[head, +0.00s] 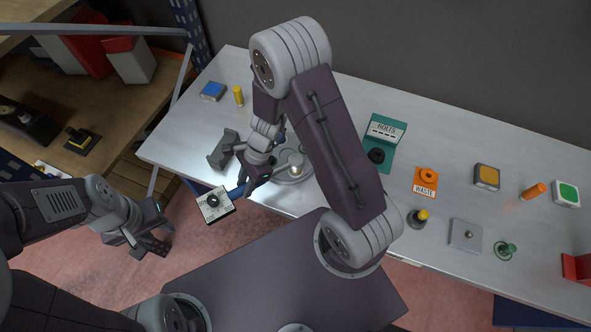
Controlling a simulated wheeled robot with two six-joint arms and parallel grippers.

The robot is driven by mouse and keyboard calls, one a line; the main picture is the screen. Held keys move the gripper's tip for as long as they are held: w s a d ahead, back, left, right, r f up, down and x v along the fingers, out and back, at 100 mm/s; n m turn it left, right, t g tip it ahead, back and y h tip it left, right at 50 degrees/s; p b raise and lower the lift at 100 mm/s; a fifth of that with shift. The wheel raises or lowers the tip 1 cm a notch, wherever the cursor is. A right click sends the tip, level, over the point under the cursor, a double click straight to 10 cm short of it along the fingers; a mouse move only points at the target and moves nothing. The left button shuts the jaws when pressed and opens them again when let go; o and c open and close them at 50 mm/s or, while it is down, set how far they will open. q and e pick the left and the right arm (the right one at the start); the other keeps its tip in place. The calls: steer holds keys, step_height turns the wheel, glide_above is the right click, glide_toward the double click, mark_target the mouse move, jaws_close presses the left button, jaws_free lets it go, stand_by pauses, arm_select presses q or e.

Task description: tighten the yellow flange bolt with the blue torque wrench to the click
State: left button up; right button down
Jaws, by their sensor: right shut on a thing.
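My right gripper (250,183) is shut on a blue bar, which looks like the torque wrench (238,191), at the table's front left edge. A white square piece with a dark round knob (215,204) is at the bar's lower end. A grey round flange-like base (293,171) with a pale knob is just right of this gripper, partly hidden by my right arm. A yellow-topped dark piece (421,216) stands near the front edge; I cannot tell whether it is the flange bolt. My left gripper (153,245) looks open and empty, off the table's front left.
On the table (225,75) stand a yellow cylinder (238,96), a blue-topped box (212,91), a dark grey holder (222,149), a teal BOLTS tray (398,128), an orange WASTE piece (427,177) and a grey plate (466,235). Shelves are at left.

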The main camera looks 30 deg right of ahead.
steer(key=w+d+m+t, duration=0.1)
steer(key=w+m+t, duration=0.1)
steer(key=w+m, duration=0.3)
steer(key=shift+w, duration=1.4)
steer(key=shift+d, duration=0.1)
stand_by(0.5)
steer(key=shift+s+a, duration=0.2)
steer(key=shift+s, duration=0.25)
steer(key=c, duration=1.8)
jaws_free()
steer(key=shift+c, duration=0.2)
jaws_close()
